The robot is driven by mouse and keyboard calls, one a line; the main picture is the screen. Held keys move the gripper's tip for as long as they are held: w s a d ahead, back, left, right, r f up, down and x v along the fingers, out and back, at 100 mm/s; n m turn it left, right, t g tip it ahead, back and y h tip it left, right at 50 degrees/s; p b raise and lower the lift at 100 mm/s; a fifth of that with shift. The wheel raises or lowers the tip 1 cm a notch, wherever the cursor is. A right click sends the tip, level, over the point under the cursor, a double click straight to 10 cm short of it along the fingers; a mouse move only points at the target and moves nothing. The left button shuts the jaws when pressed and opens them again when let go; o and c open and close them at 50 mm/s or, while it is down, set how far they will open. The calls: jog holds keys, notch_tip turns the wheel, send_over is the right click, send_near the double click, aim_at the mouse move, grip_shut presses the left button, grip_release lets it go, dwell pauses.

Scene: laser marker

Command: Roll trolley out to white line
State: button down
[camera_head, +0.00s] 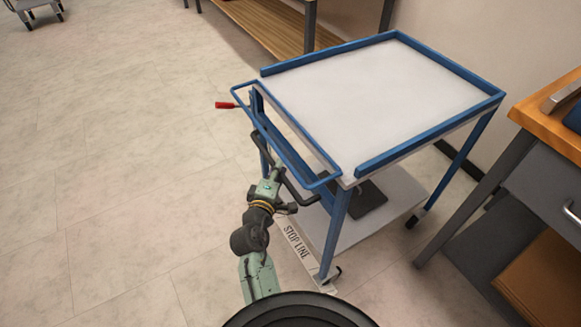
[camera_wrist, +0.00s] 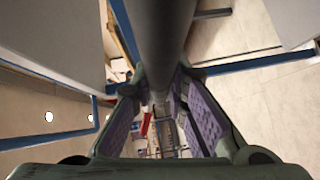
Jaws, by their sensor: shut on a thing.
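The trolley (camera_head: 375,90) has a blue frame, a bare pale top and a lower shelf (camera_head: 345,225). A dark handle bar (camera_head: 292,190) runs along its near left end, below a blue rail. My gripper (camera_head: 276,176) is shut on this bar; in the wrist view, the bar (camera_wrist: 160,45) passes between the purple pads of my gripper (camera_wrist: 165,110). A white strip (camera_head: 297,246) lettered "STOP LINE", its last letter not shown, lies on the floor by the trolley's near leg (camera_head: 334,235). Trolley and arm hide parts of the floor there.
A red-tipped lever (camera_head: 226,105) sticks out left of the trolley. A wooden-topped bench with a drawer (camera_head: 545,150) stands close on the right. A wooden shelf (camera_head: 275,25) is behind. Another wheeled item (camera_head: 36,10) is far left. The tiled floor (camera_head: 120,150) at left is clear.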

jog(key=shift+s+a+b, duration=0.2)
jog(key=shift+s+a, duration=0.25)
jog(key=shift+a, duration=0.2)
jog(key=shift+s+a+b, duration=0.15)
jog(key=shift+s+a, duration=0.25)
jog(key=shift+a, duration=0.2)
jog(key=c, duration=1.6)
grip_release()
jog(key=shift+o, duration=0.2)
jog(key=shift+d, duration=0.1)
